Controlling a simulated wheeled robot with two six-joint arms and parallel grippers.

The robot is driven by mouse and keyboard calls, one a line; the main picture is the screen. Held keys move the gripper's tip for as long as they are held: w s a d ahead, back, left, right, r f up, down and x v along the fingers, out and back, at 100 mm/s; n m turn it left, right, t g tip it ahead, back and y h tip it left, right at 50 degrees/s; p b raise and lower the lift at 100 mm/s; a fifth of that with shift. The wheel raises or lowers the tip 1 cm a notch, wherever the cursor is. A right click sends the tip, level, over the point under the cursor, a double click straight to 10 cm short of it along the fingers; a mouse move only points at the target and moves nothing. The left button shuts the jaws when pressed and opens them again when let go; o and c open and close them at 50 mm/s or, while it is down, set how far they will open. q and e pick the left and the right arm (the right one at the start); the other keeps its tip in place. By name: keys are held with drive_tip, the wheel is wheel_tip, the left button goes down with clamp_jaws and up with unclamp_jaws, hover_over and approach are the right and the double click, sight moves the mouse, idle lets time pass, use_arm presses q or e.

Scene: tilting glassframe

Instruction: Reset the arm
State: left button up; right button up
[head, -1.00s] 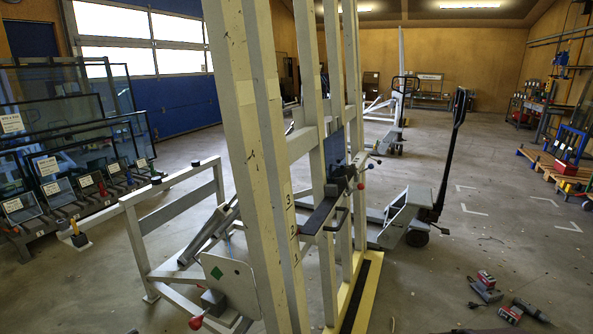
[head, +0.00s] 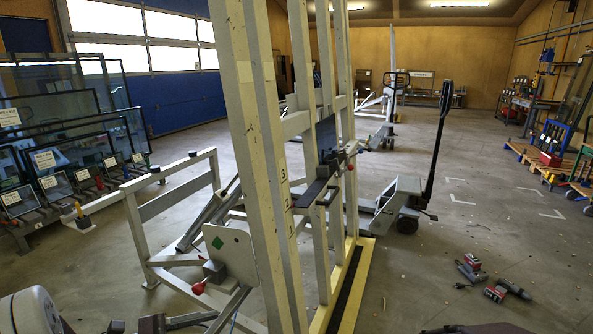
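Neither of my grippers can be made out in the head view. A pale rounded part (head: 30,312) at the bottom left corner looks like a link of my own arm. Dark parts at the bottom edge are cut off, and I cannot tell what they are. The tall grey glass frame (head: 262,150) stands in the middle, its posts running out of the top of the picture. A plate with a green diamond (head: 230,250) and a red knob (head: 198,288) are low on its left side.
Glass panes (head: 65,140) stand in a rack at the left. A yellow base rail (head: 358,285) runs along the floor by the frame. A pallet truck (head: 402,200) stands behind it. Power tools (head: 495,292) lie on the floor at the right. Open floor lies around them.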

use_arm(q)
drive_tip(key=s+d+f+m+g+y+b, duration=0.45)
drive_tip(key=s+d+f+m+g, duration=0.55)
drive_tip(key=s+d, duration=0.25)
drive_tip(key=s+a+f+m+y+b, duration=0.1)
drive_tip(key=s+a+f+m+y, duration=0.2)
drive_tip(key=a+f+m+y, duration=0.4)
drive_tip(key=w+a+m+t+y+p, duration=0.2)
drive_tip(key=w+a+t+y, duration=0.2)
drive_tip(key=w+a+t, duration=0.15)
wheel_tip(320, 180, up, 29)
drive_tip(key=d+g+p, duration=0.1)
drive_tip(key=p, duration=2.8)
drive_tip(key=shift+w+r+p, duration=0.15)
drive_tip(key=shift+r+p, duration=0.05)
drive_tip(key=shift+p, duration=0.1)
drive_tip(key=shift+a+n, duration=0.1)
drive_tip(key=shift+n, duration=0.2)
